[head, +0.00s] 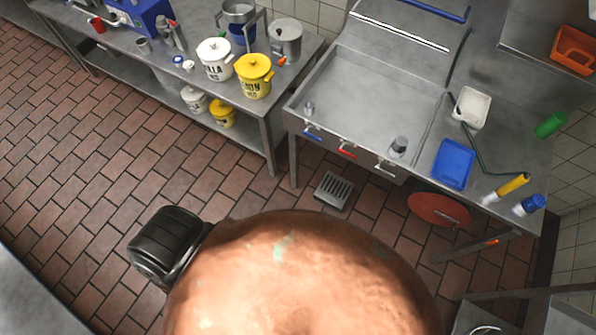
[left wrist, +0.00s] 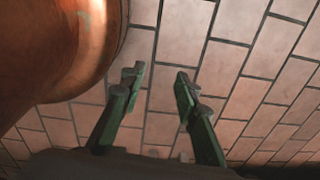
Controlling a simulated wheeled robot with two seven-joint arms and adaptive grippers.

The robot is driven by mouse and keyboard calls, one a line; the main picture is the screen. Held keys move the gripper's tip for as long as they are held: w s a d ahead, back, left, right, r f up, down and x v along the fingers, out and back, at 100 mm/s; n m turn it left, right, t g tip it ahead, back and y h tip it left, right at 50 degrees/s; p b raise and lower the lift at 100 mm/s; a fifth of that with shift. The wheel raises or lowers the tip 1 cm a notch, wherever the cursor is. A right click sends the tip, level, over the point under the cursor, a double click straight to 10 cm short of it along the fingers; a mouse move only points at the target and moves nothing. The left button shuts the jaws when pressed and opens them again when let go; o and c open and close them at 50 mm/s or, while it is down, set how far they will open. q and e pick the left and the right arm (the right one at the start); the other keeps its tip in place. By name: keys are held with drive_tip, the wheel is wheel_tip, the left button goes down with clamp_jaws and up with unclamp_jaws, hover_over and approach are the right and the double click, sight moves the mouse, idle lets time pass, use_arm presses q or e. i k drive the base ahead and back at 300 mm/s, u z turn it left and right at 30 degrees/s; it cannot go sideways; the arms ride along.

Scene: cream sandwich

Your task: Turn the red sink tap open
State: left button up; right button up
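The red sink tap (head: 347,150) is a small red lever on the front face of the metal sink unit (head: 310,78), in the middle right of the head view. A blue lever (head: 312,134) is to its left and a white lever (head: 385,167) to its right. In the left wrist view my left gripper (left wrist: 159,75) shows two green fingers apart with nothing between them, over brick-red floor tiles. It is away from the tap, which does not show in that view. My right gripper is in neither view.
A large rounded copper surface (head: 300,275) fills the bottom middle and hides floor. A floor drain (head: 334,190) lies below the sink. A yellow pot (head: 254,77) and a white pot (head: 215,58) stand on the left counter. Tiled floor (head: 100,150) is open at left.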

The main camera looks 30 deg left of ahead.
sight(340, 149)
drive_tip(key=u, duration=0.2)
drive_tip(key=k, duration=0.2)
drive_tip(key=z, duration=0.1)
drive_tip(key=i, duration=0.6)
drive_tip(key=z, duration=0.85)
